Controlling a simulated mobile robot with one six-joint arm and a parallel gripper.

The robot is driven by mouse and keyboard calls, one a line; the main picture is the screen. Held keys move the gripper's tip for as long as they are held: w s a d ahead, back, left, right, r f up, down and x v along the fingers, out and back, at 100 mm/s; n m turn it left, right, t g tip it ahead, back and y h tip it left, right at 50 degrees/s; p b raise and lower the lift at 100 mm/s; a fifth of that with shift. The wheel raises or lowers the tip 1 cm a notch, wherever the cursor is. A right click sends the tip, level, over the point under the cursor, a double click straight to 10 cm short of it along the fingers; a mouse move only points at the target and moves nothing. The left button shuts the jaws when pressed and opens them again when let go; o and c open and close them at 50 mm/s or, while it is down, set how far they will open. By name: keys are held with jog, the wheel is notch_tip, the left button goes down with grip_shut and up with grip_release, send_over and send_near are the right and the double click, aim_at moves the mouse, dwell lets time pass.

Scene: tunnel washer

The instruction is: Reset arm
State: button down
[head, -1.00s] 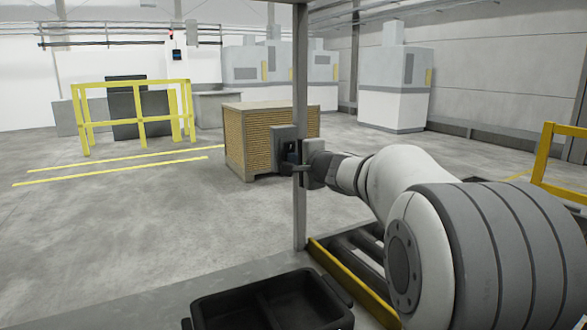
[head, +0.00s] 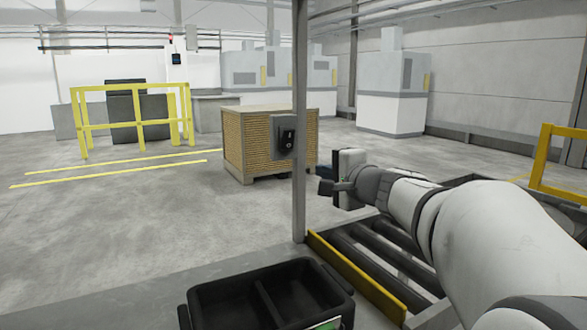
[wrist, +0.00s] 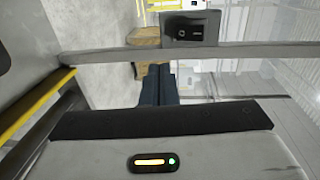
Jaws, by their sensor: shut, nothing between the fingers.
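A grey switch box (head: 284,136) with a black rocker switch is fixed to an upright metal post (head: 300,200) in the head view. The switch box also shows at the top of the wrist view (wrist: 190,28), on the post that runs across the picture. My gripper (head: 325,173) is right of the post and apart from the switch box. In the wrist view its two dark blue fingers (wrist: 158,82) lie together with nothing between them. In the head view the fingers are small and their tips are hard to make out.
A black two-compartment tray (head: 265,298) is at the bottom. A roller conveyor (head: 375,262) with a yellow edge lies under my arm. A brown slatted crate (head: 245,145) stands behind the post. Yellow railings (head: 140,120) are at back left. The floor at left is clear.

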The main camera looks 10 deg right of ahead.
jog(key=shift+s, duration=0.15)
jog(key=s+a+f+n+g+y+p, duration=0.1)
jog(key=s+a+f+n+g+p, duration=0.4)
jog(key=s+a+f+n+g, duration=0.55)
jog(key=s+d+f+n+g+h+p, duration=0.1)
jog(key=s+f+n+h, duration=0.1)
jog(key=s+f, duration=0.2)
jog(key=s+d+f+n+g+h+p, duration=0.2)
jog(key=s+f, duration=0.3)
jog(key=s, duration=0.6)
jog(key=shift+s+d+h, duration=0.15)
jog(key=shift+h, duration=0.55)
jog(key=shift+n, duration=0.25)
